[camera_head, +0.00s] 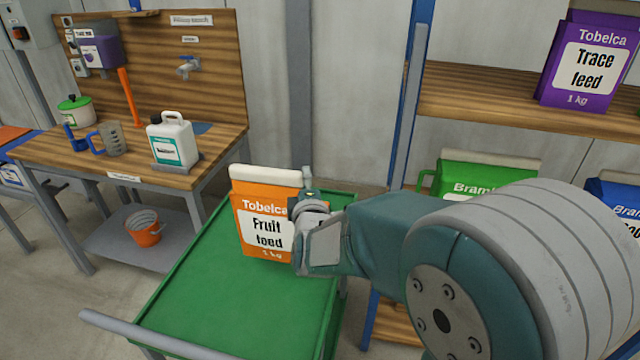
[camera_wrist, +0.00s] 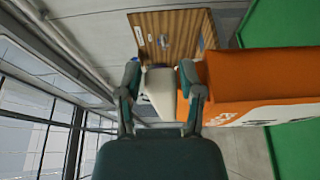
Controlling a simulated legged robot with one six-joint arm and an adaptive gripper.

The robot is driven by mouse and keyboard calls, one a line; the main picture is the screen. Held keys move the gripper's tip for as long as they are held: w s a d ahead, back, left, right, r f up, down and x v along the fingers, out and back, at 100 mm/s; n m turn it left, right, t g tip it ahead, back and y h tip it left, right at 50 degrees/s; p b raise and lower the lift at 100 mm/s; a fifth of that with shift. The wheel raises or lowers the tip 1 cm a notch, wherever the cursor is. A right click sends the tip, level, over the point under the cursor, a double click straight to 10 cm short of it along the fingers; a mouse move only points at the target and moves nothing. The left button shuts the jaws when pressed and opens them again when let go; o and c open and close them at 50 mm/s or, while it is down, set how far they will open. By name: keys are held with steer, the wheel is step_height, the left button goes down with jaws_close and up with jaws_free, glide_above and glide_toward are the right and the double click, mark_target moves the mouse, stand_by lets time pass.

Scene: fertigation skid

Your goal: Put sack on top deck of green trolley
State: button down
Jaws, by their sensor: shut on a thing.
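The orange sack (camera_head: 263,222), labelled Fruit feed 1 kg with a cream rolled top, is upright over the top deck of the green trolley (camera_head: 215,300). I cannot tell whether its base touches the deck or is slightly above it. My gripper (camera_head: 309,212) is at the sack's right side in the head view. In the wrist view my gripper (camera_wrist: 160,80) is shut on the sack's cream top (camera_wrist: 160,95), with the orange body (camera_wrist: 240,88) to the right. Green deck shows beyond it.
A wooden bench (camera_head: 130,170) with a white jug (camera_head: 172,142) stands left of the trolley. A shelf rack (camera_head: 500,100) with a purple sack (camera_head: 585,65) and a green sack (camera_head: 480,182) is on the right. The trolley handle (camera_head: 140,335) is nearest me; the deck's near part is bare.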

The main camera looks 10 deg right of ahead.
mark_target(272, 215)
steer(key=w+f, duration=0.1)
steer(key=w+a+f, duration=0.1)
steer(key=f, duration=0.1)
steer(key=w+f, duration=0.1)
steer(key=shift+w+a+f, duration=0.2)
steer(key=shift+w+f, duration=0.05)
steer(key=shift+f, duration=0.05)
steer(key=shift+w+a+f, duration=0.3)
steer(key=shift+a+f, duration=0.25)
steer(key=shift+d+f, duration=0.2)
steer(key=shift+f, duration=1.35)
steer(key=shift+c, duration=1.2)
jaws_free()
steer(key=shift+f, duration=0.15)
